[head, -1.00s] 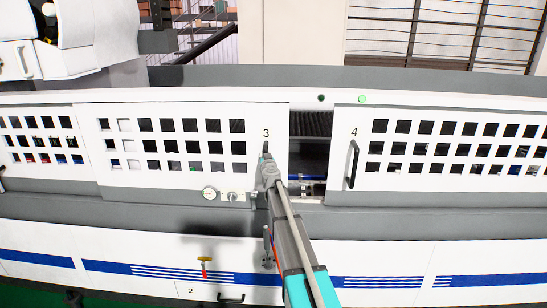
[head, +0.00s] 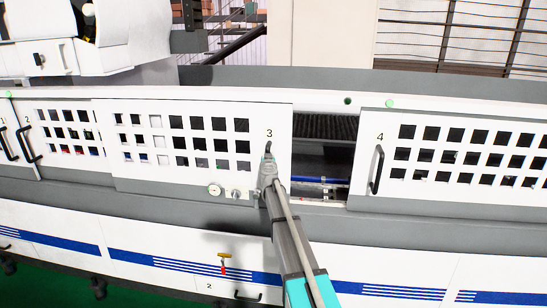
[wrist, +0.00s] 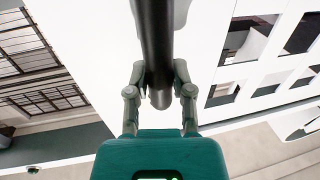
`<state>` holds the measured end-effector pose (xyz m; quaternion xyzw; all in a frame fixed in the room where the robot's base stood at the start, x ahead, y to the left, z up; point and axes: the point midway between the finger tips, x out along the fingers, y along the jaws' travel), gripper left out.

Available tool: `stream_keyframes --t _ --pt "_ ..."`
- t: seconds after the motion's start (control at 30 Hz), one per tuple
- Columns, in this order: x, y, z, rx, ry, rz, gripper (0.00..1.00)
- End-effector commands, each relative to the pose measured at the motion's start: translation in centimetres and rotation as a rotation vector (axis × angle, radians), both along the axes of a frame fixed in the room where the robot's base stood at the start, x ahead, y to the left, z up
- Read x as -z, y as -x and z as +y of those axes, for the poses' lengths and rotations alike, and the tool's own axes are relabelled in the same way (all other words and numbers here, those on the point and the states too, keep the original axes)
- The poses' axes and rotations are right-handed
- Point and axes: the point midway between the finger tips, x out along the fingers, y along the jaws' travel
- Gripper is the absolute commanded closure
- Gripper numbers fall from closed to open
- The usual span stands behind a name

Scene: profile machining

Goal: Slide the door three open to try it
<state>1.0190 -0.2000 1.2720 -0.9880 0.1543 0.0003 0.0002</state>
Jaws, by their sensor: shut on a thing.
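Door three (head: 190,145) is a white sliding panel with rows of square holes and the number 3 near its right edge. It stands partly open, with a dark gap (head: 322,150) between it and door four (head: 440,158). My gripper (head: 268,168) is at door three's black handle (head: 268,149), hiding its lower part. In the wrist view the handle (wrist: 153,40) is a dark vertical bar between my gripper's two fingers (wrist: 160,85), which are closed around its end.
Inside the gap a dark ribbed cover and some blue and metal parts show. Doors one and two with black handles (head: 27,143) are at the far left. A gauge (head: 214,190) sits below door three. A red and yellow handle (head: 224,263) is on the lower front.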

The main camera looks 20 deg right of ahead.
Motion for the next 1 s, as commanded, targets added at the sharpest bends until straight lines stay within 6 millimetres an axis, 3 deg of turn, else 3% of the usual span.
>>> stream_keyframes --t 0.2,0.23,0.4,0.8,1.0 --pt "0.10 0.41 -0.15 0.001 -0.002 -0.001 1.00" --pt "0.10 0.42 -0.20 0.001 -0.002 -0.001 0.68" --pt "0.08 0.39 -0.49 0.004 -0.001 0.000 0.36" --pt "0.03 0.33 -0.64 0.007 -0.001 0.000 0.35" --pt "0.02 1.25 -0.34 0.007 -0.001 0.000 0.35"
